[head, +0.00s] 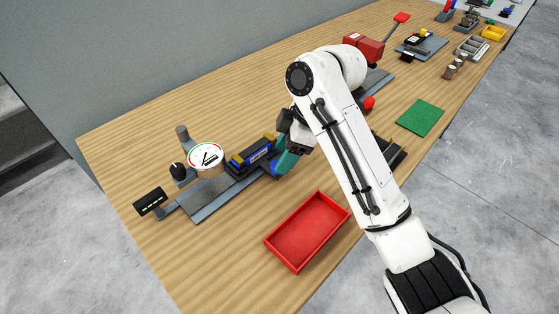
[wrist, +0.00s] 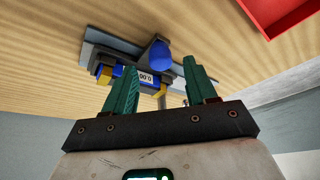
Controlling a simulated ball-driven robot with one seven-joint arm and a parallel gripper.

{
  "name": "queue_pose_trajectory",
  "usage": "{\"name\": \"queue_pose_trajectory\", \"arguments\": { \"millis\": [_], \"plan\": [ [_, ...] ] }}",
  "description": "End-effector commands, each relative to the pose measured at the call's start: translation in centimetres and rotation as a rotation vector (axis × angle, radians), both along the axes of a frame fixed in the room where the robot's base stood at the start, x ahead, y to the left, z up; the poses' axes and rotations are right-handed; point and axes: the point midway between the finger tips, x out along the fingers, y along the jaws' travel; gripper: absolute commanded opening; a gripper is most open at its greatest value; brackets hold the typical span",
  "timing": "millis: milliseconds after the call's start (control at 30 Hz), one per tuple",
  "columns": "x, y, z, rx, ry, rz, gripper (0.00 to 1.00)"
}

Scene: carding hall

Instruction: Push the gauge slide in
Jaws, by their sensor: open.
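The gauge slide (head: 252,153) is a dark block with yellow ends and a blue face, on a grey rail plate (head: 205,203). A white dial (head: 206,156) stands to its left on the plate. In the wrist view the slide shows a small "0.00" display (wrist: 146,79) and a rounded blue knob (wrist: 160,55). My gripper (head: 282,163) has teal fingers and is at the right end of the slide, by the knob. In the wrist view my gripper (wrist: 160,78) is open and empty, its fingers spread to either side of the knob. Contact cannot be told.
A red tray (head: 291,259) lies in front of the gauge. A green mat (head: 420,118) and a red-handled device (head: 366,46) are further right. Bare wood lies behind the gauge.

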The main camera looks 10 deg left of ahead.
Motion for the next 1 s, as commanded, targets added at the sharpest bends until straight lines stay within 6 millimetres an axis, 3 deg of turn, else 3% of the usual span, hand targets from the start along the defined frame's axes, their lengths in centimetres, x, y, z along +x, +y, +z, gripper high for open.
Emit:
{"name": "queue_pose_trajectory", "arguments": {
  "millis": [200,567,1000],
  "plan": [
    [-0.1,0.9,-2.2,0.000,0.001,0.000,0.56],
    [-0.2,1.2,-2.7,0.000,-0.001,0.001,0.56],
    [-0.2,1.1,-2.6,0.000,0.000,0.001,0.16]
  ]
}}
